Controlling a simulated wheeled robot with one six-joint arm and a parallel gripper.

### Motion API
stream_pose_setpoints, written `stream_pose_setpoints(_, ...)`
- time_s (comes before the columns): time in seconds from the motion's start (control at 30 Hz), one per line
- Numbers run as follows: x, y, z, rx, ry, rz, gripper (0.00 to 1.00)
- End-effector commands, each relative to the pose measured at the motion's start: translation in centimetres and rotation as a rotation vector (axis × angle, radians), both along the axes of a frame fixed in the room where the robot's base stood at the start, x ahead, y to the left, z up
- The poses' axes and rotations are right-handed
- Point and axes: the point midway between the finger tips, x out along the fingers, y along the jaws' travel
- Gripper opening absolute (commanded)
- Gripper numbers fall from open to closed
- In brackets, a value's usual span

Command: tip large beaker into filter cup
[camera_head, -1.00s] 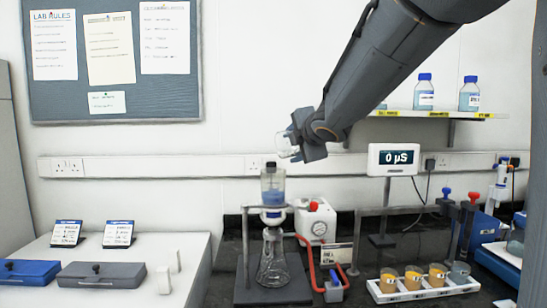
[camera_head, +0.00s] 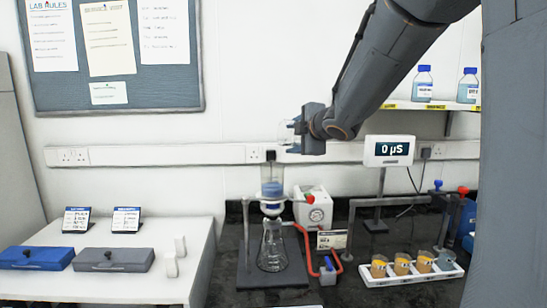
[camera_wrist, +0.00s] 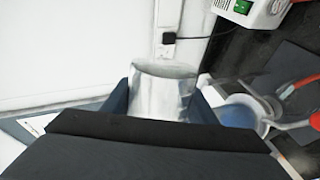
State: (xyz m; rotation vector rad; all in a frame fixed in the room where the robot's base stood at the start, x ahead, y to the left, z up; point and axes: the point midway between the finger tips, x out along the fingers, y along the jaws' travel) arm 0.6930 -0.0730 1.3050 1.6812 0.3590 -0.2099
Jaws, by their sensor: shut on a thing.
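My gripper (camera_head: 296,138) is shut on a clear large beaker (camera_head: 285,134), partly hidden by the fingers in the head view. In the wrist view the beaker (camera_wrist: 163,90) sits between my two fingers, its rim toward the top of the picture. It looks clear with no coloured liquid that I can make out. The filter cup (camera_head: 271,180) is a clear cup with blue liquid, on a stand over a conical flask (camera_head: 272,248). My gripper is above and slightly right of the cup in the head view. The cup's blue inside (camera_wrist: 238,113) shows at lower right in the wrist view.
A white pump box (camera_head: 313,208) and a red hose (camera_head: 303,238) stand right of the flask. A display (camera_head: 389,151) reads 0 µS. A white tray (camera_head: 375,281) holds several small beakers. The white table (camera_head: 150,288) carries flat cases and cards.

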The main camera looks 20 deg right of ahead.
Motion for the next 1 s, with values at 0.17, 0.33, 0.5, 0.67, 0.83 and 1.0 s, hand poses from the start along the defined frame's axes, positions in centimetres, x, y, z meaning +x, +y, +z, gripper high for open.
stream_pose_setpoints(0.17,0.0,-0.4,-0.9,0.067,0.008,-0.001,0.26)
stream_pose_setpoints(0.33,0.1,-0.9,-3.0,0.149,0.011,0.0,0.26)
stream_pose_setpoints(0.5,0.0,-1.0,-2.7,0.208,0.014,0.001,0.26)
stream_pose_setpoints(0.67,-0.1,-1.0,-2.1,0.253,0.018,0.003,0.26)
stream_pose_setpoints(0.83,-0.1,-0.9,-1.4,0.304,0.022,0.004,0.26)
stream_pose_setpoints(1.0,-0.1,-0.8,-1.0,0.373,0.029,0.006,0.26)
